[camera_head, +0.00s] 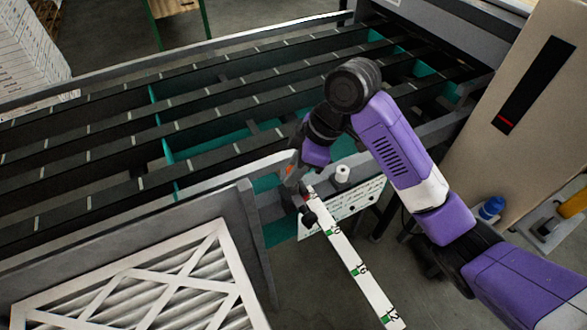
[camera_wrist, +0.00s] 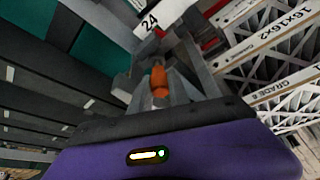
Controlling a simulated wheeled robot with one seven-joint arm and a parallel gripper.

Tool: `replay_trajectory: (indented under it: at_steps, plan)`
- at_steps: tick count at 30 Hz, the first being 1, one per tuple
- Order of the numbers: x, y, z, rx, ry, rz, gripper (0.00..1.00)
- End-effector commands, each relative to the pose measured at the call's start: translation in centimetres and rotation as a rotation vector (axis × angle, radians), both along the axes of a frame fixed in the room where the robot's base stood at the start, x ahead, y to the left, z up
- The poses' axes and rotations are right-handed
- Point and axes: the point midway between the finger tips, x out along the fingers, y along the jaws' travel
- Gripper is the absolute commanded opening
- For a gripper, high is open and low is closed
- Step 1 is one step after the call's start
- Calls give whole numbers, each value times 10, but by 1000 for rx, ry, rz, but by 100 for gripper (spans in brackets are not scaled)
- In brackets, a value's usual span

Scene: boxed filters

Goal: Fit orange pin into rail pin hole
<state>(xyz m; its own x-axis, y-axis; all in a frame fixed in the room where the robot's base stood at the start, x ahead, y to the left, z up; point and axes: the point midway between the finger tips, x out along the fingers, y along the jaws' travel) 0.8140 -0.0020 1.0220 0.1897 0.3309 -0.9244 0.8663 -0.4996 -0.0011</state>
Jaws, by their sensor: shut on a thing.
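My gripper (camera_head: 299,187) is at the near edge of the conveyor, at the upper end of the white rail. The orange pin (camera_wrist: 158,82) shows between the grey fingers of my gripper (camera_wrist: 168,62) in the wrist view, and the gripper is shut on it. In the head view only a small orange patch (camera_head: 289,170) shows at the fingers. The white numbered rail (camera_head: 352,262) slopes down toward the lower right. Its end marked 24 (camera_wrist: 150,22) is just beyond the fingertips in the wrist view. I cannot make out the pin hole or whether the pin touches the rail.
A dark slatted conveyor (camera_head: 90,130) fills the left and middle. A boxed filter (camera_head: 150,290) lies at lower left. A beige cabinet (camera_head: 515,120) stands at right.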

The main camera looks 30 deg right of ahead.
Motion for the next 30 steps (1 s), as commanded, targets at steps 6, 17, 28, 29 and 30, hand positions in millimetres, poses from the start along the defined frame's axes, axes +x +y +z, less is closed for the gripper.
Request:
replay_trajectory:
  at_steps: [6,17,28,29,30]
  plan:
    - [0,0,-6,0,0,0,0]
    - [0,0,-14,0,0,0,0]
    - [0,0,-16,0,0,0,47]
    - [0,0,-16,0,0,0,47]
    - [0,0,-16,0,0,0,47]
